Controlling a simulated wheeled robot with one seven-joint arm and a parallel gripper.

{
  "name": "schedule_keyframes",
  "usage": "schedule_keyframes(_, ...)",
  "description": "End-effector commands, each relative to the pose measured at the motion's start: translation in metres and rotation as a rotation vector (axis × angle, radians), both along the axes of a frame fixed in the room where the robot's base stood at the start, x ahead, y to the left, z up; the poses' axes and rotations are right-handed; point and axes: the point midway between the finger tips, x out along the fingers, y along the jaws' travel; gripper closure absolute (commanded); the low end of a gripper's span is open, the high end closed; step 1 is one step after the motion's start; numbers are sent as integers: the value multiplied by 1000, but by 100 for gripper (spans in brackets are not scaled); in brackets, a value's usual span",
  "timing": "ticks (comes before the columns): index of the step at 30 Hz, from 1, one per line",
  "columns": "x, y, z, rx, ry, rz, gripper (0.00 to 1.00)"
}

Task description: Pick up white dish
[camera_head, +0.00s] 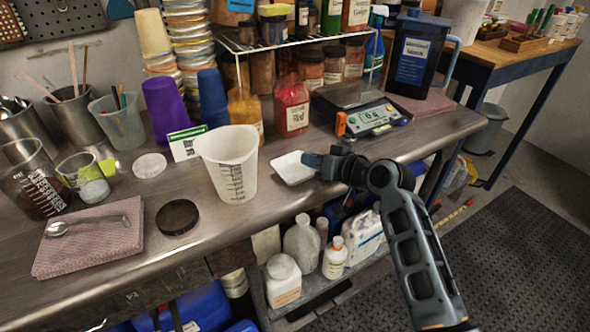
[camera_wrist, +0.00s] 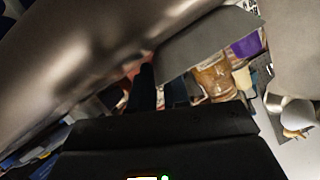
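The white dish (camera_head: 290,168) is a small, shallow, square-cornered dish at the front edge of the steel counter in the head view, right of the white measuring jug. My gripper (camera_head: 312,160) is at the dish's right rim, and its dark tip overlaps the rim in the picture. Whether it touches or grips the rim cannot be told. In the wrist view my gripper (camera_wrist: 150,85) shows as a dark body with dark finger shapes. The gap between the fingers is not clear, and I cannot make out the dish for sure there.
The white measuring jug (camera_head: 230,165) stands close left of the dish. A scale (camera_head: 365,118) and a red bottle (camera_head: 291,105) stand behind. A black lid (camera_head: 177,217) and a pink cloth (camera_head: 80,245) lie at left. Below the counter is a shelf with white bottles (camera_head: 301,240).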

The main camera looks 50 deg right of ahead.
Motion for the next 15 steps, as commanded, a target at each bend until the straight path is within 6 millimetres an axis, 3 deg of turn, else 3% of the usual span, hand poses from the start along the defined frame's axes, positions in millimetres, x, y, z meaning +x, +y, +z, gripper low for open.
schedule_keyframes(2,0,0,0,0,0,0,85)
schedule_keyframes(7,0,0,0,0,1,0,100)
schedule_keyframes(15,0,0,0,1,1,0,100)
